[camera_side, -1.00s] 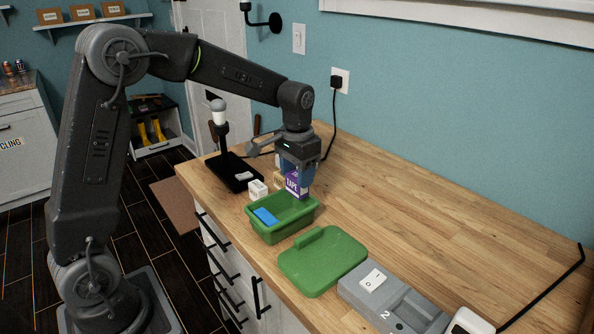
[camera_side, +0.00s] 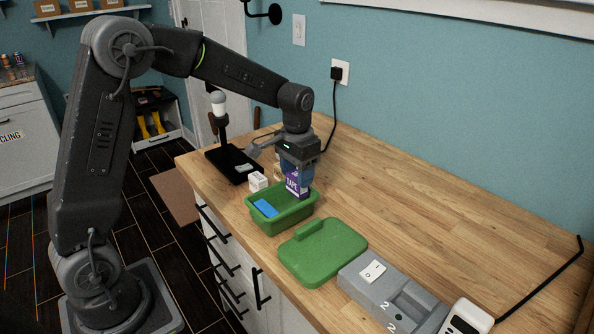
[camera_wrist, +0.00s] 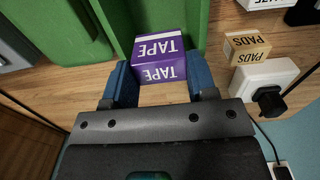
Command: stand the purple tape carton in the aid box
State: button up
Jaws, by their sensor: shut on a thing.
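The purple tape carton (camera_side: 297,186) is upright between the blue fingers of my gripper (camera_side: 297,170), which is shut on it. In the wrist view the carton (camera_wrist: 158,55) shows its TAPE label between both fingertips. The open green aid box (camera_side: 259,226) stands on the counter below. In the side view the carton's lower end overlaps the box's back right part. In the wrist view it covers part of the box (camera_wrist: 200,22). I cannot tell how far its bottom is below the rim. A flat blue item (camera_side: 265,208) lies in the box.
A small white carton (camera_side: 258,181) stands behind the box. A tan PADS carton (camera_wrist: 246,46) is close to my gripper. The green lid (camera_side: 325,255) lies in front right, then a grey switch unit (camera_side: 385,290). A black lamp stand (camera_side: 230,164) is behind. The counter's right is clear.

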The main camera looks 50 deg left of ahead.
jog(key=shift+f, duration=0.25)
jog(key=shift+f, duration=0.95)
jog(key=o, duration=0.8)
jog(key=shift+c, duration=0.3)
jog(key=c, duration=0.3)
